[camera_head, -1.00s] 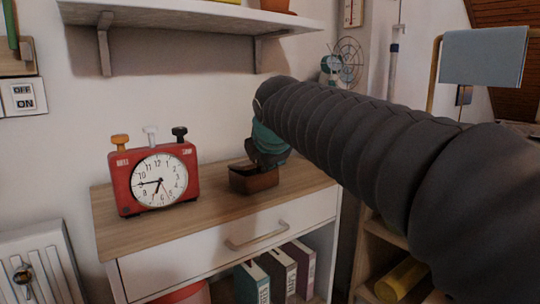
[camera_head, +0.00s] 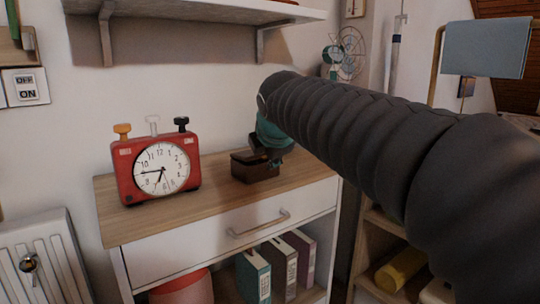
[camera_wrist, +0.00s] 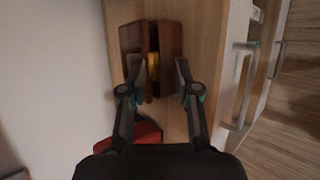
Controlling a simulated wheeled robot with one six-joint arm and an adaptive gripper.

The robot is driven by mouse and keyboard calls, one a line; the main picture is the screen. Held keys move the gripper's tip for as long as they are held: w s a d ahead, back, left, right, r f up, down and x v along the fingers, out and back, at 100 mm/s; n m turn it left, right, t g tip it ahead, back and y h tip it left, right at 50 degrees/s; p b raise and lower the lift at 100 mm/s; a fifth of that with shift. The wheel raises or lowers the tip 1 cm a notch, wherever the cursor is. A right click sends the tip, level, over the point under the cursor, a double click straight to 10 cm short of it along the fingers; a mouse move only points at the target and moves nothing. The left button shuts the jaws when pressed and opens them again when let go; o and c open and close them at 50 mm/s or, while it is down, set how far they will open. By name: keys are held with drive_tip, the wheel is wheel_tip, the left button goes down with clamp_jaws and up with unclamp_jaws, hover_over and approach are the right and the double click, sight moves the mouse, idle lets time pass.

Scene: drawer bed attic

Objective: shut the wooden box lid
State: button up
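The small dark brown wooden box (camera_head: 255,172) stands on the cabinet top, right of the red clock. In the wrist view the box (camera_wrist: 131,38) shows two brown parts with a dark gap between them, and something yellow (camera_wrist: 154,66) shows in the gap. The lid looks partly open; I cannot tell which part is the lid. My gripper (camera_wrist: 159,76) is open, its two fingers apart over the near end of the box, with nothing clearly held. In the head view my gripper (camera_head: 272,150) is at the box's upper right and hides part of it.
The red alarm clock (camera_head: 156,170) stands left of the box on the wooden cabinet top (camera_head: 215,196). A wall shelf (camera_head: 190,10) hangs above. The drawer handle (camera_head: 259,224) is below the front edge. A small fan (camera_head: 342,60) is behind my arm.

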drive_tip(key=shift+s+r, duration=0.1)
drive_tip(key=shift+r, duration=0.05)
drive_tip(key=v, duration=1.1)
drive_tip(key=shift+s+r, duration=0.25)
